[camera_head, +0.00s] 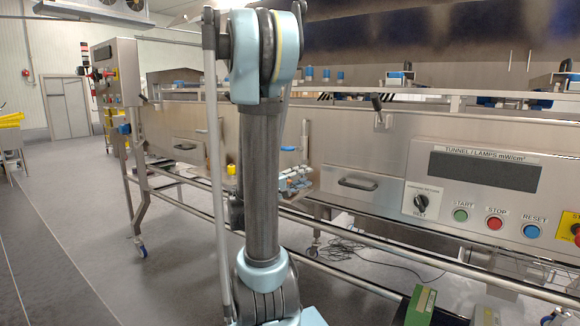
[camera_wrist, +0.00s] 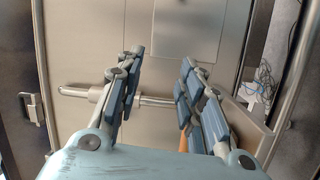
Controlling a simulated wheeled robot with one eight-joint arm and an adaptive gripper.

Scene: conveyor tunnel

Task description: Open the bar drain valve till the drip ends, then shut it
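In the wrist view my gripper (camera_wrist: 161,75) is open, its two blue-padded fingers wide apart. A horizontal metal rod (camera_wrist: 155,102) with a thicker sleeve at its left crosses behind the fingers; I cannot tell whether it is part of the bar drain valve. A bit of something orange (camera_wrist: 183,144) shows beside the right finger, mostly hidden. In the head view my gripper (camera_head: 295,180) is small and partly behind my arm, beside the machine's lower front. No drip or clearly marked drain valve can be made out.
The steel tunnel machine (camera_head: 400,125) fills the right side, with a control panel (camera_head: 480,195) and a drawer handle (camera_head: 358,183). A lower rail (camera_head: 400,236) runs along its front. Loose cables (camera_head: 345,247) lie on the floor beneath. Grey floor at left (camera_head: 80,220) is free.

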